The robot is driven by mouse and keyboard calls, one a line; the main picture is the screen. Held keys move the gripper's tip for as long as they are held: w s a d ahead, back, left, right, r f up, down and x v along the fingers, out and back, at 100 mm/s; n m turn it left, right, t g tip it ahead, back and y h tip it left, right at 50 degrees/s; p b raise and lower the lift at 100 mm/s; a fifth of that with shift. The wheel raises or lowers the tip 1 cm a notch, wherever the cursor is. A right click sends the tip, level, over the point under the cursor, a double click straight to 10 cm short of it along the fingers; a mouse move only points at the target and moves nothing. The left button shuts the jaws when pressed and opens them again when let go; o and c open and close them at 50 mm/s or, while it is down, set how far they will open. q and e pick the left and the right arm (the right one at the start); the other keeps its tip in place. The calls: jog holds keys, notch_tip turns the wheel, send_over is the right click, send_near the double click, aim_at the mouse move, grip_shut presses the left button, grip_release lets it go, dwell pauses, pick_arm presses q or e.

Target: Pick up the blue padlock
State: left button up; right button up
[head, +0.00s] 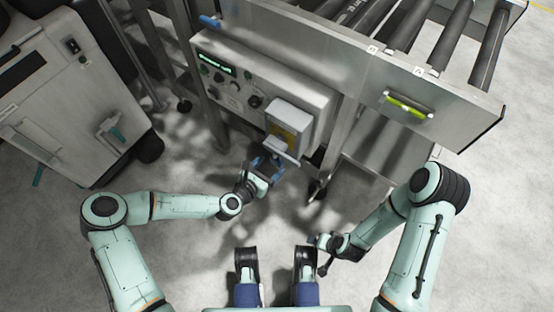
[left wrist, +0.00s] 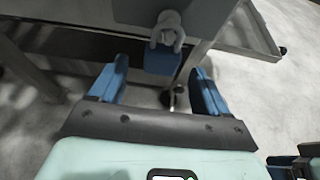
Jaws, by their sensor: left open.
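The blue padlock (left wrist: 161,58) hangs from a pale shackle or loop (left wrist: 168,30) under a grey box edge in the left wrist view. My left gripper (left wrist: 158,74) is open, its two blue fingers apart on either side of the padlock's lower part in that view; I see no contact. In the head view my left gripper (head: 267,162) is just below the grey box with a yellow label (head: 289,125) on the control panel. I cannot make out the padlock there. My right gripper (head: 322,243) is low, near my base, its jaws unclear.
The control panel (head: 228,85) with knobs and a lit display is on the machine's front. A roller conveyor (head: 400,30) with a green-yellow handle (head: 408,106) is at the upper right. A grey cabinet (head: 65,95) stands at left. Machine legs flank the left gripper; the floor in front is clear.

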aim_at(275, 161)
pick_arm(q)
jog(key=b+x, duration=0.1)
jog(key=x, duration=0.2)
jog(key=shift+w+d+f, duration=0.15)
jog(key=shift+w+d, duration=0.1)
jog(key=shift+d, duration=0.05)
pick_arm(e)
jog(key=shift+w+d+f+t, duration=0.15)
jog(key=shift+w+d+f, duration=0.15)
jog(key=shift+w, duration=0.15)
jog(key=shift+w+d+f+t, duration=0.15)
jog(key=shift+w+f, duration=0.15)
jog(key=shift+w, duration=0.1)
pick_arm(q)
jog(key=c, duration=1.1)
jog(key=shift+r+p, duration=0.35)
jog(key=shift+r, duration=0.3)
jog(key=shift+s+a+r, duration=0.2)
jog(key=shift+s+a, duration=0.05)
jog(key=s+a+p, duration=0.2)
jog(key=s+a, duration=0.8)
jog(key=s, duration=0.4)
jog(key=shift+p, duration=0.3)
pick_arm(e)
jog(key=s+a+r+g, duration=0.1)
jog(key=s+a+r, duration=0.1)
jog(key=s+r, duration=0.1)
jog(key=shift+s+a+r+g+y, duration=0.2)
jog(key=shift+s+g+y, duration=0.1)
jog(key=shift+s, duration=0.6)
